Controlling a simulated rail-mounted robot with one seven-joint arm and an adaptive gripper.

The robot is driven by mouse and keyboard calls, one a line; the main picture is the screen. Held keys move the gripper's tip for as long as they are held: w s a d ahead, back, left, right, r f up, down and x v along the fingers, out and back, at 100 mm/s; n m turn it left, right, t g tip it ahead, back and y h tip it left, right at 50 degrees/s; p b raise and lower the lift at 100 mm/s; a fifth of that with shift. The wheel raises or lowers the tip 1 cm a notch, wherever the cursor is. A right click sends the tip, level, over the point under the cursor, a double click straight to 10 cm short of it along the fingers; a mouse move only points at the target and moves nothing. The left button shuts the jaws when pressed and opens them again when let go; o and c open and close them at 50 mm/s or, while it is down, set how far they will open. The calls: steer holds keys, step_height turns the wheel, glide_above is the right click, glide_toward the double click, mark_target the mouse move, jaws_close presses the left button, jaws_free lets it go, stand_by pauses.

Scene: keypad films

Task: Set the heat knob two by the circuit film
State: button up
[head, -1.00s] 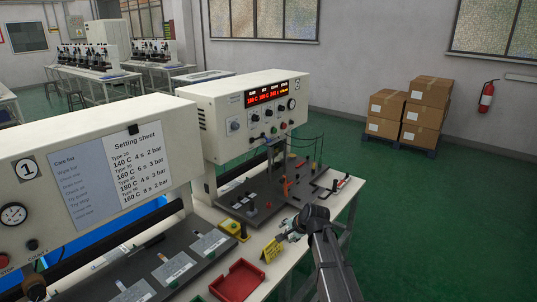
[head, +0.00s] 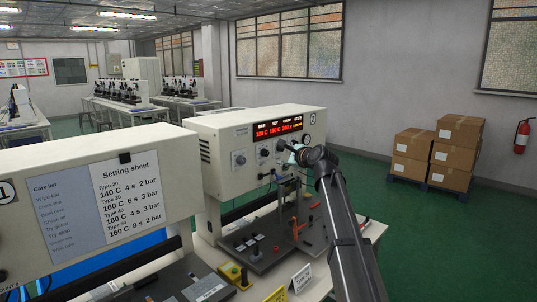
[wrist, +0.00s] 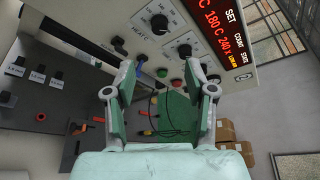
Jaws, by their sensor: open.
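Machine two's cream panel (head: 222,150) has several round knobs. I cannot make out a circuit film.
A setting sheet (head: 130,190) on machine one lists types 20 to 50 with heat, seconds and bar. Machine two's dark bed (head: 262,240) holds pegs and red-handled parts. A yellow button box (head: 233,274) and a sign (head: 301,279) stand in front. Boxes (head: 455,150) stand far right.

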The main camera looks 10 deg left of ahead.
mark_target(266, 153)
steer(key=p+x, duration=0.3)
steer(key=x, duration=1.1)
steer(key=shift+d+r+p, duration=0.1)
steer(key=shift+p, duration=0.25)
steer(key=shift+w+a+f, duration=0.25)
steer(key=shift+w+a, duration=0.1)
steer(key=shift+w, duration=0.05)
jaws_close()
